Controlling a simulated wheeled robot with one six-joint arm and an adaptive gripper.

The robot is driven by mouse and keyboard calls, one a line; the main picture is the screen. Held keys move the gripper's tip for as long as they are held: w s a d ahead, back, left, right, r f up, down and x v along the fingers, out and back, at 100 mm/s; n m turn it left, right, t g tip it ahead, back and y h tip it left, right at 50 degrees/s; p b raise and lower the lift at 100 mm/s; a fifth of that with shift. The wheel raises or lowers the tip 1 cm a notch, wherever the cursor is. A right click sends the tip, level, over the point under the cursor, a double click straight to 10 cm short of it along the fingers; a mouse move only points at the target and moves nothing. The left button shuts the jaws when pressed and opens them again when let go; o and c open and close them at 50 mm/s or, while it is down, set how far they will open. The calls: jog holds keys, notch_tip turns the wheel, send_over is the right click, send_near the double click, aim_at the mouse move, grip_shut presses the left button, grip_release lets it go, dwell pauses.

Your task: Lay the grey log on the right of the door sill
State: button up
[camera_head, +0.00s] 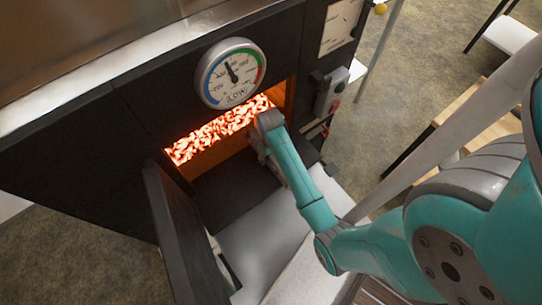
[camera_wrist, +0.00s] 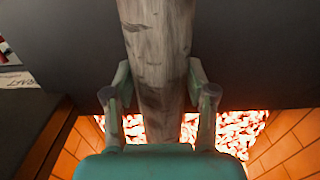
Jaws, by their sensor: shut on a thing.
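My gripper (camera_wrist: 160,95) is shut on the grey log (camera_wrist: 160,40), with one finger on each side of it in the wrist view. The log has rough grey bark with darker marks, and its far end runs out of the top of that view. In the head view my gripper (camera_head: 264,150) is at the right part of the firebox opening, and the log is hidden there behind my arm. The dark door sill (camera_head: 232,190) lies below the opening. I cannot tell whether the log touches it.
Glowing embers (camera_head: 215,132) fill the firebox, between brick walls (camera_wrist: 285,150). The black door (camera_head: 180,235) stands open at the left. A round gauge (camera_head: 231,73) hangs above the opening. A grey control box (camera_head: 331,92) is at its right. A pale surface (camera_head: 262,235) lies in front.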

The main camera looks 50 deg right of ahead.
jog(key=o, duration=1.5)
jog(key=shift+r, duration=0.15)
notch_tip(320, 180, up, 7)
jog(key=shift+r, duration=0.2)
